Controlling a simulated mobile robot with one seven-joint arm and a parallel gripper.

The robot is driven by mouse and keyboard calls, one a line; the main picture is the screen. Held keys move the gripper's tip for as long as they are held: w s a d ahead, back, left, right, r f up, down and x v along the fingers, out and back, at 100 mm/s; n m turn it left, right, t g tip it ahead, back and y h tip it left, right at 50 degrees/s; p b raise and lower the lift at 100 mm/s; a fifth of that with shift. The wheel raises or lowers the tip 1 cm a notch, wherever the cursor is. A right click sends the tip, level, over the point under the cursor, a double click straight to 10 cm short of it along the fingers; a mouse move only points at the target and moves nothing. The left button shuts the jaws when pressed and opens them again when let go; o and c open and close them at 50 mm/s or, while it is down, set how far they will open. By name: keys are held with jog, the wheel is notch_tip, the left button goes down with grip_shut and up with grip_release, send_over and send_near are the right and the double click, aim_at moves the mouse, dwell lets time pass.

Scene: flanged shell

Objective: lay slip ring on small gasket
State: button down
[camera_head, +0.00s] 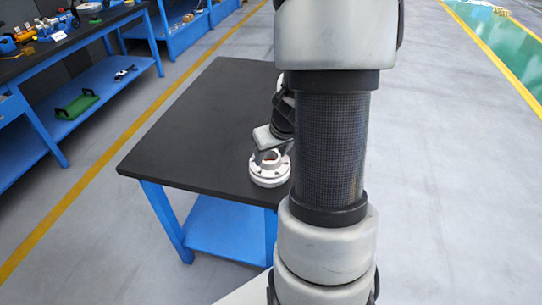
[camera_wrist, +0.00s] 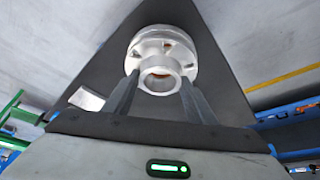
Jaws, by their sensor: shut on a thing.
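A pale grey-white flanged piece with holes around its rim (camera_head: 268,178) stands on the black table, near its front edge; it also shows in the wrist view (camera_wrist: 181,51). My gripper (camera_wrist: 160,82) is shut on a round, hollow collar, apparently the slip ring (camera_wrist: 160,84), with one finger on each side. The collar is at the flanged piece's middle; I cannot tell whether they touch or are one part. In the head view my gripper (camera_head: 268,152) is over the piece, partly hidden by my arm. I cannot make out the small gasket.
The black tabletop (camera_head: 190,130) on blue legs is bare to the left of the piece. My arm hides its right side. Blue workbenches (camera_head: 75,80) with tools stand at the far left, beyond a yellow floor line. The grey floor at right is clear.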

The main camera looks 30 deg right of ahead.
jog(key=shift+w+f+b, duration=0.1)
jog(key=shift+b, duration=0.2)
jog(key=c, duration=0.8)
grip_release()
jog(key=shift+o, duration=0.2)
jog(key=shift+r+p, duration=0.35)
jog(key=shift+p, duration=0.1)
jog(key=p+v, duration=0.3)
jog(key=v, duration=0.8)
jog(key=shift+s+r, duration=0.3)
